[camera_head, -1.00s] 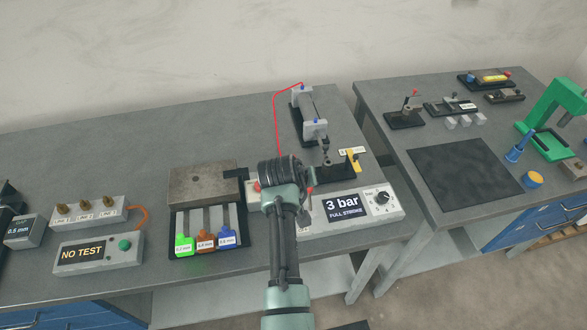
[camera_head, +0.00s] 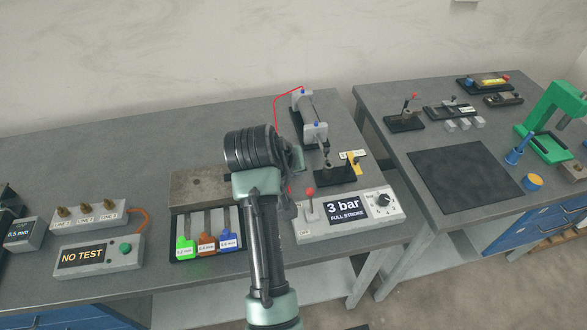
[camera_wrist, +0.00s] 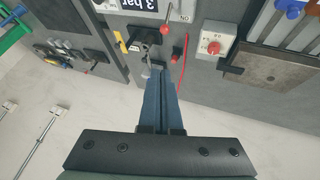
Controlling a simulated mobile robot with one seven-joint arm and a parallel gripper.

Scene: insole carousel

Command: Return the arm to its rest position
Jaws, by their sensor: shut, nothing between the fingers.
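My gripper (camera_wrist: 162,88) shows in the wrist view with its two long blue-grey fingers together and nothing between them. It points out over the bench, in the air as far as I can tell. In the head view my arm rises from the bottom middle, and its dark wrist hides the gripper. The wrist stands in front of the grey metal block (camera_head: 196,186) and left of the pressure box (camera_head: 350,215) reading "3 bar FULL STROKE". The box's red-knobbed lever (camera_head: 310,192) stands clear of my arm; its knob also shows in the wrist view (camera_wrist: 164,29).
A cylinder fixture (camera_head: 314,132) with a red hose (camera_head: 276,112) stands behind my wrist. Green, brown and blue tabbed gauges (camera_head: 206,243) lie left of my arm. A "NO TEST" box (camera_head: 98,256) sits further left. The right table (camera_head: 400,150) carries a black mat (camera_head: 463,176) and a green press (camera_head: 550,120).

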